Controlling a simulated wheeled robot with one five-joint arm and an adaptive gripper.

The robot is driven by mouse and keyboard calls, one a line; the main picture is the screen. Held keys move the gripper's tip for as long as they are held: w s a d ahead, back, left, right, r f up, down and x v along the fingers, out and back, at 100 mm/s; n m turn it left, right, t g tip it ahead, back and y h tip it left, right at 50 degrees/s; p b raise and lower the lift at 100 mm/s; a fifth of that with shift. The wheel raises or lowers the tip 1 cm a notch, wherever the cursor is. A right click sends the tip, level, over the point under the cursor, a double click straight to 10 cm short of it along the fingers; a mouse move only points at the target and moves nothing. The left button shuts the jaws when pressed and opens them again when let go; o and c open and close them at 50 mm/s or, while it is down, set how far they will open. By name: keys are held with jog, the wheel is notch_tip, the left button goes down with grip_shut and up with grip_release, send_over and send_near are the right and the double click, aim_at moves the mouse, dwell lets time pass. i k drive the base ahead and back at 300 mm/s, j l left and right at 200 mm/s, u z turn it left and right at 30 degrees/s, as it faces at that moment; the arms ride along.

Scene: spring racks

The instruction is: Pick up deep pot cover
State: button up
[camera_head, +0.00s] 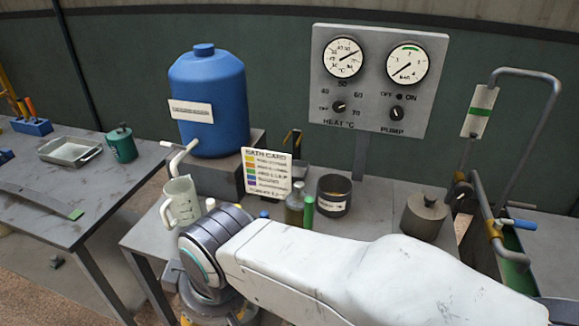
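A grey metal piece with a small knob on top (425,213) stands on the right part of the grey bench. It looks like a covered pot or a thick lid, and I cannot tell which. A dark round pot (334,195) with a pale label stands left of it. My arm reaches across the front of the bench from the lower right. My gripper (215,318) points down at the bottom edge, left of both. It is mostly hidden by my wrist and the frame edge, so its fingers cannot be judged.
A blue tank (208,105), a clear jug (182,203), a bath card (266,174), and a green-and-grey bottle pair (300,208) crowd the bench. A gauge panel (378,80) stands behind. A bent pipe frame (525,75) rises at right. A second table (80,185) is left.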

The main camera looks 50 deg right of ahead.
aim_at(425, 215)
jog(key=z, duration=2.8)
jog(key=k+l, duration=0.05)
